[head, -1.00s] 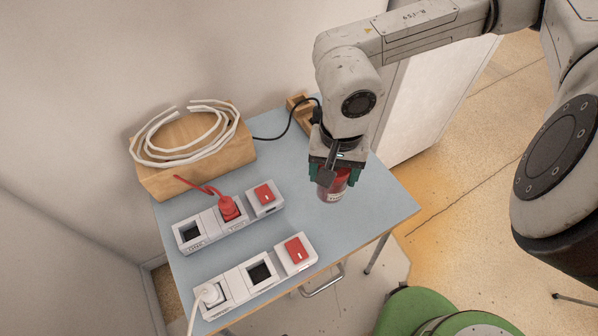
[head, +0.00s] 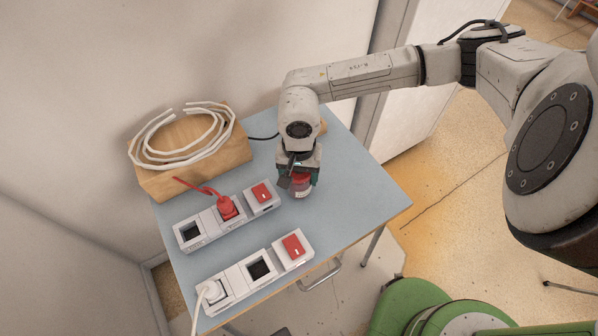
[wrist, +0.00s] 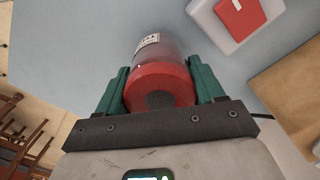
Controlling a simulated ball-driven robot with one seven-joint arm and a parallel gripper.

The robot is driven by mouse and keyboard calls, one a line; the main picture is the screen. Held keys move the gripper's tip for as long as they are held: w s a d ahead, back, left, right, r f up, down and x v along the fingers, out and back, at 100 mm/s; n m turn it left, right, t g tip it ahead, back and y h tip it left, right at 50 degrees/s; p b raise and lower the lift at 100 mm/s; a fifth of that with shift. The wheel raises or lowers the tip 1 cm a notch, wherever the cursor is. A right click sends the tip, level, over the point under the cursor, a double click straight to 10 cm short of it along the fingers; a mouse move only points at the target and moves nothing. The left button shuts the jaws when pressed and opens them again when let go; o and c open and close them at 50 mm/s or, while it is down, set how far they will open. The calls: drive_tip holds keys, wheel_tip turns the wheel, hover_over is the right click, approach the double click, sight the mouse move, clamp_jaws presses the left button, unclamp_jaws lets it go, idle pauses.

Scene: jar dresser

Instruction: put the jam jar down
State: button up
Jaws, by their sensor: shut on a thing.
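The jam jar (head: 302,186) is a small glass jar with a red lid and a pale label. My gripper (head: 299,175) is shut on it, with the jar upright below my wrist, over the blue-grey table top (head: 350,196). In the wrist view the red lid of the jar (wrist: 160,85) sits between the two green fingers of my gripper (wrist: 160,82). I cannot tell whether the jar's base touches the table or hangs just above it.
A power strip with a red switch (head: 225,217) lies close left of the jar; a second strip (head: 255,270) lies nearer the front. A wooden block (head: 195,165) bearing white cable stands at the back left. The table's right part is clear.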

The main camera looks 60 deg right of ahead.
drive_tip(key=shift+f, duration=0.1)
drive_tip(key=o, duration=1.3)
drive_tip(key=shift+o, duration=0.2)
